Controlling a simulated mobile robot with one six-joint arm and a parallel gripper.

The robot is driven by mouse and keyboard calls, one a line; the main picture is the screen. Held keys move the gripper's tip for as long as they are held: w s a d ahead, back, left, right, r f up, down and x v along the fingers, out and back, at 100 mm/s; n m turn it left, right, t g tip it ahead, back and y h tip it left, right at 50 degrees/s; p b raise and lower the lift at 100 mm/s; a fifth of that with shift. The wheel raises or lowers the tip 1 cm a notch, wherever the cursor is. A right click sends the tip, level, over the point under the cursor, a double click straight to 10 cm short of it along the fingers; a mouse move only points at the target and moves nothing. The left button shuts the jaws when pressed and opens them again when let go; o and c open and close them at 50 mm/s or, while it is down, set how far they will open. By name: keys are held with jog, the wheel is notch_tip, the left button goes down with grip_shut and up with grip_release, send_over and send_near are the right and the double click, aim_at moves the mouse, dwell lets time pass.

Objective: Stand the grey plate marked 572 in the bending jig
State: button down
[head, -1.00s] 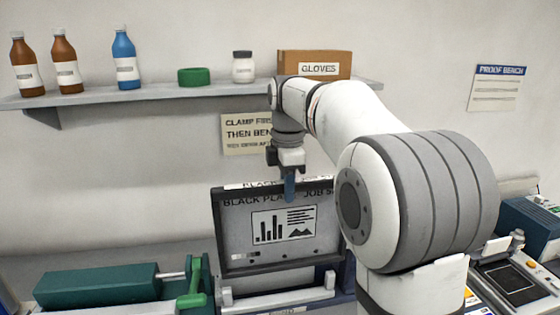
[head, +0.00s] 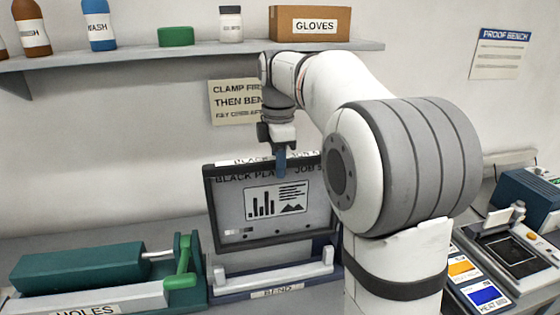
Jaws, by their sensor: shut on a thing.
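A grey plate with a dark border (head: 228,200) stands upright in the head view, with a bar chart and lines of text printed on it. Lettering along its top reads "BLACK PLA…" and "JOB 5…"; the rest is hidden behind my arm. My gripper (head: 280,166) points down, shut at the plate's top edge. The bending jig (head: 275,272), labelled "BEND", has a pale bar with raised ends and lies just below the plate in the picture. I cannot tell whether the plate's lower edge touches the jig.
A green device labelled "HOLES" (head: 85,262) stands left of the jig. At right are a machine with a dark screen (head: 515,250) and a panel with orange and blue patches (head: 485,296). A shelf (head: 130,56) with bottles and a gloves box (head: 310,24) runs above.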

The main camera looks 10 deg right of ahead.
notch_tip(320, 180, down, 10)
jog(key=b, duration=0.6)
jog(key=shift+f, duration=0.5)
dwell(0.7)
jog(key=c, duration=1.2)
grip_release()
jog(key=shift+o, duration=0.2)
jog(key=shift+r, duration=0.1)
notch_tip(320, 180, up, 8)
jog(key=shift+f, duration=0.2)
notch_tip(320, 180, up, 5)
jog(key=p, duration=0.5)
jog(key=shift+r, duration=0.1)
